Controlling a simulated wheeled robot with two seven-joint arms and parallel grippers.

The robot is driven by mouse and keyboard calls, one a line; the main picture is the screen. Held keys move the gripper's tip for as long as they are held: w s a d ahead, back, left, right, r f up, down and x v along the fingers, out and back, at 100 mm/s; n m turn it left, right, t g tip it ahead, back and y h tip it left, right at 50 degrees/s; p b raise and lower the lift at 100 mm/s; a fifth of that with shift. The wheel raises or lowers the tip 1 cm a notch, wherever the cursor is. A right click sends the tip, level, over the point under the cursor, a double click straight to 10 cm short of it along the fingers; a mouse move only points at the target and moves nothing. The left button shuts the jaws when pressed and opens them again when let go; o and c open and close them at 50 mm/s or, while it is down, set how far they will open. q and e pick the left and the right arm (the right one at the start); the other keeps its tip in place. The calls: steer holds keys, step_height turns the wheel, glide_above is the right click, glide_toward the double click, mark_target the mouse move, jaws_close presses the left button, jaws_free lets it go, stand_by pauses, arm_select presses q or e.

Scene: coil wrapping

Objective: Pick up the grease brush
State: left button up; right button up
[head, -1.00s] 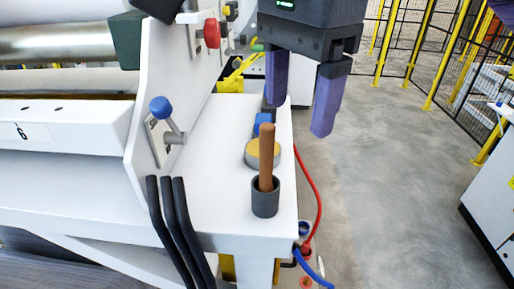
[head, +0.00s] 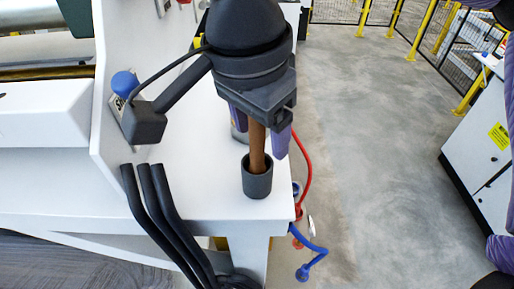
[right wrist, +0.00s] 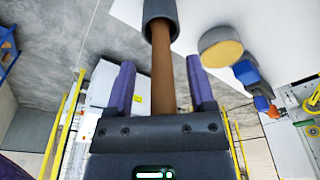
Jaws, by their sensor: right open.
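The grease brush shows as a brown wooden handle (head: 257,150) standing in a dark grey cup (head: 257,182) near the front corner of the white ledge. Its lower end is hidden in the cup. My right gripper (head: 259,132) is over the cup with its purple fingers open on either side of the handle. The right wrist view shows the handle (right wrist: 163,75) running between the two spread fingers (right wrist: 160,66), with a gap on each side, and the cup (right wrist: 160,14) beyond the fingertips. My left gripper is in neither current view.
A round tin with a yellow top (right wrist: 222,50) stands close to the cup, with a blue object (right wrist: 246,72) beside it. Black bent bars (head: 165,215) lie left of the cup. A blue-knobbed lever (head: 125,85) and red and blue hoses (head: 307,160) are near.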

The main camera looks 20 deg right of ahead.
steer(key=shift+w, duration=0.1)
jaws_close()
steer(key=shift+r, duration=0.1)
step_height(320, 180, up, 10)
steer(key=shift+f, duration=0.1)
